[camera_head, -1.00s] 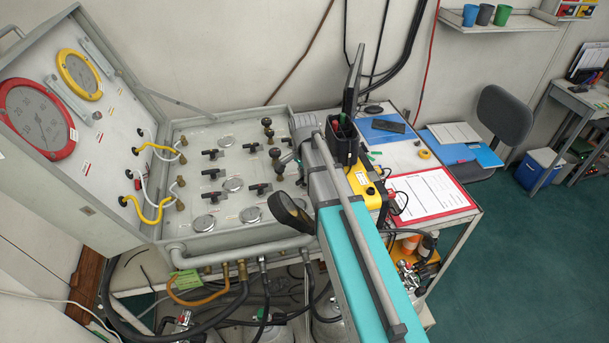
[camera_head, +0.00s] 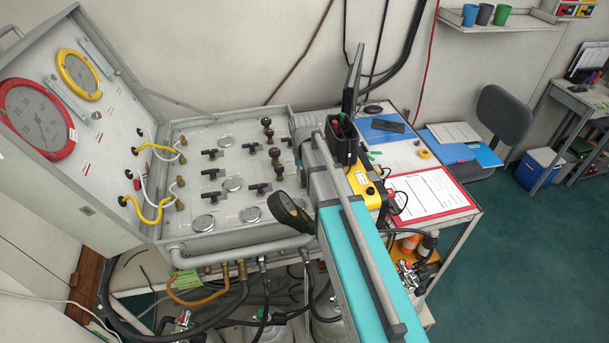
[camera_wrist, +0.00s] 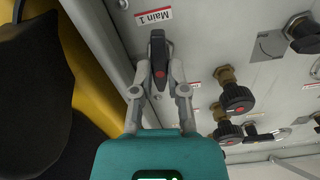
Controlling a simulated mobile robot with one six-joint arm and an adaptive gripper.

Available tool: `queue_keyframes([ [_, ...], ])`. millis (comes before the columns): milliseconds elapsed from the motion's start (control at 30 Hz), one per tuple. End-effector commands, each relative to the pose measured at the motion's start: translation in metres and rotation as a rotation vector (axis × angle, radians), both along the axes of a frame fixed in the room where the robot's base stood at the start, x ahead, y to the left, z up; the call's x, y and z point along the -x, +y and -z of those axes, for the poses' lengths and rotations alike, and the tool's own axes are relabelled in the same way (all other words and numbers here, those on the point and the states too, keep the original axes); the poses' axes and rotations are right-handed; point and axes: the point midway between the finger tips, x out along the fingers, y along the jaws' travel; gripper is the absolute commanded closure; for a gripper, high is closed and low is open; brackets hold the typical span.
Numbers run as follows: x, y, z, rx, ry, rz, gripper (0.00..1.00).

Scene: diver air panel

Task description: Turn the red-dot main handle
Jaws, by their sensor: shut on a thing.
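The red-dot main handle (camera_wrist: 158,48) is a black lever in the wrist view, with a red dot near its lower end. It lies nearly upright in that picture, just below a "Main 1" label (camera_wrist: 153,15). My gripper (camera_wrist: 162,75) has its two grey fingers closed on either side of the handle's lower part, near the dot. In the head view, my teal arm and grey wrist cover the right part of the panel (camera_head: 178,218), so the handle and fingers are hidden there.
Round black knobs with red dots (camera_wrist: 238,98) sit right of the handle in the wrist view. A yellow and black case (camera_wrist: 75,60) stands close on the left. The head view shows several black valve levers (camera_head: 210,197) and the open lid with a red gauge (camera_head: 38,120).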

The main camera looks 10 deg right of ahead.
Motion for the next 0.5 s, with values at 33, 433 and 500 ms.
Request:
queue_keyframes([
  [33, 0.0003, 0.0001, 0.0001, 0.000, 0.000, -0.027, 1.00],
  [433, 0.0004, -0.0003, 0.0002, 0.000, 0.000, -0.127, 1.00],
  [500, 0.0005, -0.0003, 0.0002, 0.000, 0.000, -0.128, 1.00],
])
